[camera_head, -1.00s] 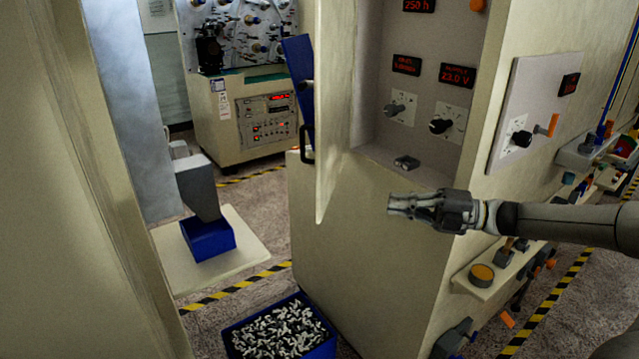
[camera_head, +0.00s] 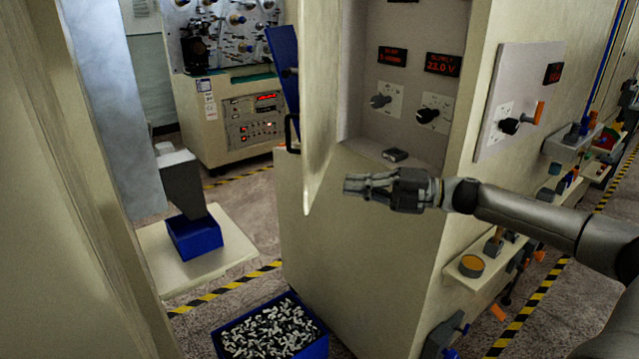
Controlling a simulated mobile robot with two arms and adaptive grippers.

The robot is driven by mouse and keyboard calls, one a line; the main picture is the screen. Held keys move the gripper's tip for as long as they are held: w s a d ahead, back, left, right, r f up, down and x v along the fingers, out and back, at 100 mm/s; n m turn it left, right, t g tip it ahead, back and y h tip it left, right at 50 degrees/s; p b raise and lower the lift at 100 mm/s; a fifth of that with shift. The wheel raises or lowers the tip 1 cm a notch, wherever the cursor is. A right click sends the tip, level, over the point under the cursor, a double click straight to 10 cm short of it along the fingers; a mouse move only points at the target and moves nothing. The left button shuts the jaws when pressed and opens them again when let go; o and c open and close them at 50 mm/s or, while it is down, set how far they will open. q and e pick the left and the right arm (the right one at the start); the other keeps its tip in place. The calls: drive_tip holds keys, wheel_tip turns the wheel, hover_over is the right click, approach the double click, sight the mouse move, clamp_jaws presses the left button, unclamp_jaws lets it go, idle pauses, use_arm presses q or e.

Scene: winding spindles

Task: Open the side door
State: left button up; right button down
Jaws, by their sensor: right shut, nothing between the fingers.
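The side door (camera_head: 321,90) is a cream panel on the left edge of the cabinet's recess. It stands swung out from the recess and shows almost edge-on. A black handle (camera_head: 290,133) sticks out on its left, outer side. My right gripper (camera_head: 351,184) is shut and empty. It points left, in front of the cabinet just below the recess, with its fingertips a little right of the door's lower edge. I see no clear contact with the door. My left gripper is not in view.
The recess (camera_head: 405,110) holds knobs and red displays. A blue bin of small metal parts (camera_head: 268,332) stands on the floor below. A large cream panel (camera_head: 75,200) fills the left foreground. Shelves with knobs line the cabinet's right side.

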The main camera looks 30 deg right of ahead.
drive_tip(key=p+x, duration=0.4)
drive_tip(key=x, duration=0.3)
drive_tip(key=shift+w+a, duration=0.3)
drive_tip(key=shift+w, duration=0.1)
idle(0.3)
